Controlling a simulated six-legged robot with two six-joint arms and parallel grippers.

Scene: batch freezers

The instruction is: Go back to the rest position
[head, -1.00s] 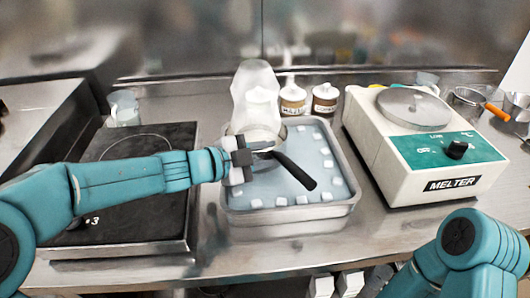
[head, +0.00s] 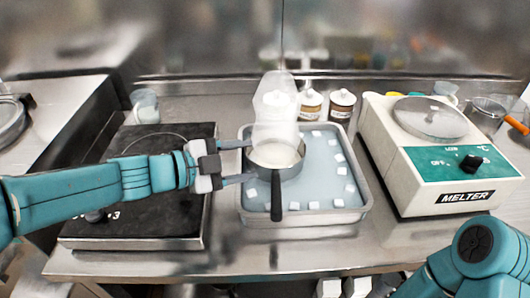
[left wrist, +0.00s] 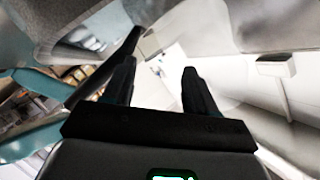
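My left gripper (head: 242,162) is open, its two fingers spread, at the left side of a small saucepan (head: 290,171). I cannot tell whether a fingertip touches the pan. The saucepan holds a pale, whitish content, and its dark handle (head: 277,200) points toward the front. The pan sits in a metal tray of ice water (head: 352,216). In the left wrist view, the left gripper's dark fingers (left wrist: 157,66) stand apart with nothing seen between them. Of my right arm only a teal link shows at the lower right; its gripper is out of view.
Two labelled jars (head: 341,104) are at the back. A black hotplate (head: 135,228) lies under my left arm. The melter (head: 425,170) stands to the right. A glass beaker (head: 145,106) is at the back left.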

